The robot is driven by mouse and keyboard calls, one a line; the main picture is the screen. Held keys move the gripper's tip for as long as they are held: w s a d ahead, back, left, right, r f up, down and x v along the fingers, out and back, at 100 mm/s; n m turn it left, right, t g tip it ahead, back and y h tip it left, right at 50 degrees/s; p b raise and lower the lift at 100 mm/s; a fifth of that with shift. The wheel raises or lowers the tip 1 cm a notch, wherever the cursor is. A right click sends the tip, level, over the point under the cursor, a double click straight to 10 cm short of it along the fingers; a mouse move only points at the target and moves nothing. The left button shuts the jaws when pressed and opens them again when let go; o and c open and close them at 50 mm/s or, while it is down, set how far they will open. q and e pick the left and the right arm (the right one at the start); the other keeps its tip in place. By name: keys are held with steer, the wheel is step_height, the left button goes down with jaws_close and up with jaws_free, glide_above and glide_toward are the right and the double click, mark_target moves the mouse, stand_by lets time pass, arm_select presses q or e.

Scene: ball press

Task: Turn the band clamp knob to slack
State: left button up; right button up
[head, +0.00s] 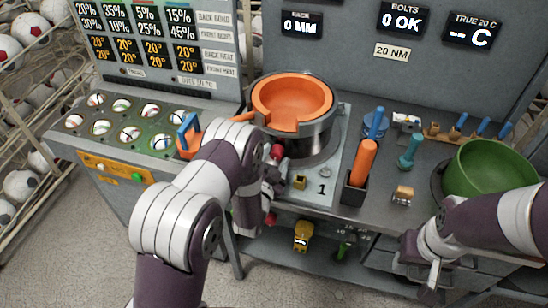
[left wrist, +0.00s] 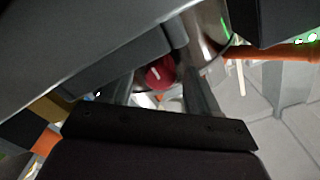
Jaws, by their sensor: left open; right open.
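The red band clamp knob (head: 277,152) is at the front left of a silver cylinder (head: 318,140) that holds an orange ring-shaped mould (head: 290,97). My left gripper (head: 274,182) is just in front of and below the knob, partly hidden by my forearm. In the left wrist view the knob (left wrist: 160,73), with a white mark on its face, shows between the two open fingers (left wrist: 163,92). I cannot tell whether they touch it. My right gripper (head: 420,258) is open and empty at the lower right, in front of the bench.
An orange-handled tool (head: 363,160) stands in a dark holder right of the cylinder. A green bowl (head: 492,168) sits at the right. A yellow item (head: 302,236) is on the lower shelf.

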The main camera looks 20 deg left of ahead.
arm_select(q)
steer(key=c, duration=1)
steer(key=shift+c, duration=0.2)
steer(key=shift+n, duration=0.3)
steer(key=n+b, duration=0.2)
steer(key=n, duration=0.1)
steer(key=shift+f, duration=0.1)
steer(key=n+b, duration=0.2)
steer(key=n, duration=0.3)
steer(key=n+b, duration=0.2)
steer(key=n, duration=0.2)
steer(key=shift+n+b, duration=0.3)
steer(key=shift+n, duration=0.1)
steer(key=shift+n+b, duration=0.95)
steer(key=shift+n, duration=1.35)
steer(key=shift+r, duration=0.2)
